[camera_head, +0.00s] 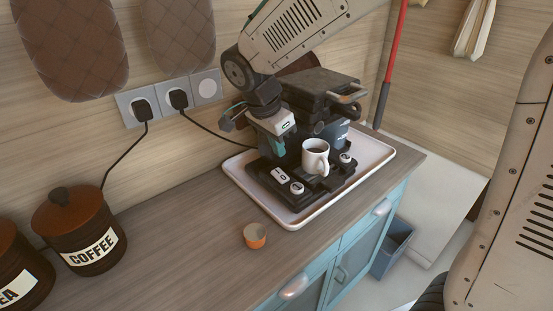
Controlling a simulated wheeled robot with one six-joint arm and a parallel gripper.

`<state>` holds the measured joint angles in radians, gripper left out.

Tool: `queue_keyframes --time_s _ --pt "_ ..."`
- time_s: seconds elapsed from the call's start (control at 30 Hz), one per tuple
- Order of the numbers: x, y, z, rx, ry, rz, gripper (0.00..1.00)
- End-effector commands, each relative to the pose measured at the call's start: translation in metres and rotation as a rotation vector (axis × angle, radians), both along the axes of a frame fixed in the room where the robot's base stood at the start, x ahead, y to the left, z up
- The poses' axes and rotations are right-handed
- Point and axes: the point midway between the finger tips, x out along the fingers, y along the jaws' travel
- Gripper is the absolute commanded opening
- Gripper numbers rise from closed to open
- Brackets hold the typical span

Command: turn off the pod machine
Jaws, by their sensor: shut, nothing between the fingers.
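The dark pod machine (322,84) stands on a white-rimmed tray (292,222) on the counter. A white mug (316,157) sits upright on its low front base. Left of the mug, the base carries a white rectangular switch (280,175) and a round white knob (297,188). Another round knob (345,158) is right of the mug. My gripper (279,149) is shut and empty, pointing down just above and behind the rectangular switch, left of the mug. I cannot tell if its tips touch the machine. My arm hides part of the machine's left side.
An orange pod (255,237) lies on the counter in front of the tray. A coffee canister (82,234) and a tea canister (20,278) stand at the left. A cord runs from the wall socket (179,98) behind my gripper. The counter between canisters and tray is clear.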

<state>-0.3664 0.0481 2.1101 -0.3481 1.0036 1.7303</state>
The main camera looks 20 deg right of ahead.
Motion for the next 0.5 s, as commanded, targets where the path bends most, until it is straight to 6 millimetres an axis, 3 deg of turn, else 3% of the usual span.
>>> queue_keyframes --time_s 0.2,0.5 --pt "-0.016 0.007 0.042 0.002 -0.003 0.001 0.00" --pt "-0.025 0.010 0.062 0.000 0.000 0.000 0.00"
